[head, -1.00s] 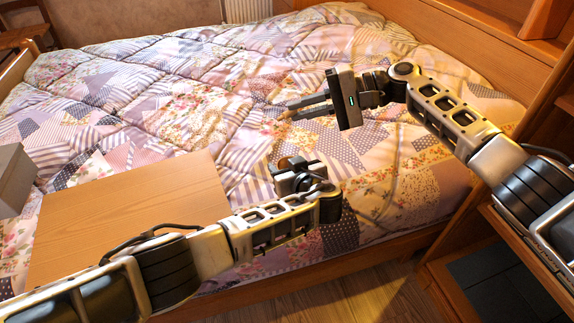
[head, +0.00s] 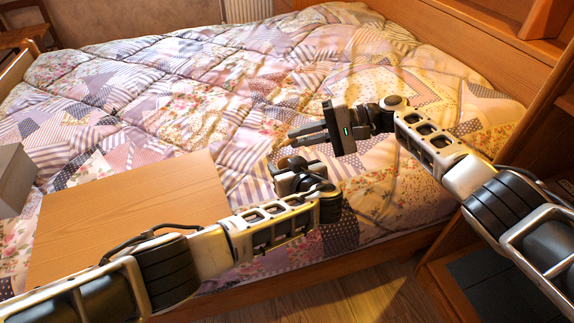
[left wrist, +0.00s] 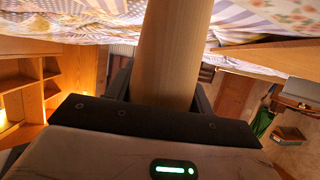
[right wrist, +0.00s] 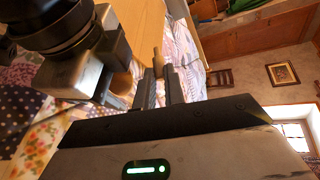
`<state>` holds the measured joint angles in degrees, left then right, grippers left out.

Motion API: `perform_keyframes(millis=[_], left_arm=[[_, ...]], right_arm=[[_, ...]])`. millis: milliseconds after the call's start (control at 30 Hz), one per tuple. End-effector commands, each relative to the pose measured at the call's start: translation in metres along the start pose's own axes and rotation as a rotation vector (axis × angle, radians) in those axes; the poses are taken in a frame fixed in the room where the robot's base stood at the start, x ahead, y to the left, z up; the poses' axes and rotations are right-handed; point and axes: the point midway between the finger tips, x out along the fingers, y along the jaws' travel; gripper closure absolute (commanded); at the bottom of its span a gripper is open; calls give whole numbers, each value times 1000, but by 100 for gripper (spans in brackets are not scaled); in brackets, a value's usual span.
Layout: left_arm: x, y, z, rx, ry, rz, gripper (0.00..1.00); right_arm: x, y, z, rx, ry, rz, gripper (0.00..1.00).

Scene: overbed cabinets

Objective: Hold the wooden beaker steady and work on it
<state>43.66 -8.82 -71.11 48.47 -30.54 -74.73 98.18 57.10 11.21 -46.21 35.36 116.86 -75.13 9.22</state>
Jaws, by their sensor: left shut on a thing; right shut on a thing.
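The wooden beaker (left wrist: 172,50) is a smooth, pale-brown cylinder in the left wrist view. My left gripper (head: 284,168) is shut on it above the bed's near edge. In the right wrist view part of the beaker (right wrist: 121,84) shows beside my left gripper. My right gripper (head: 292,138) is just above and beyond the left one in the head view. It is shut on a small, slim brown piece (right wrist: 158,62) at its fingertips, which I cannot identify. Whether this piece touches the beaker I cannot tell. The beaker is mostly hidden in the head view.
A bed with a patchwork quilt (head: 190,90) fills the scene. A flat wooden board (head: 125,210) lies on it at left, with a grey box (head: 14,180) at the far left. Wooden cabinets (head: 480,40) border the right. The quilt beyond the grippers is clear.

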Motion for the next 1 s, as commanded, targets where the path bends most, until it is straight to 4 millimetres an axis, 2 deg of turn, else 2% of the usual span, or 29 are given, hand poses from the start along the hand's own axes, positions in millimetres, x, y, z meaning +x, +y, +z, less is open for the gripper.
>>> perform_keyframes(millis=[400,733,767,1000], left_arm=[[0,0,0,0,-1,-1,71],[0,0,0,0,-1,-1,71],[0,0,0,0,-1,-1,71],[0,0,0,1,-1,-1,71]], right_arm=[[8,25,-6,1,-1,-2,100],[9,27,-6,-1,-2,-1,100],[9,27,-6,-1,-1,-1,81],[9,27,-6,0,-1,-1,80]])
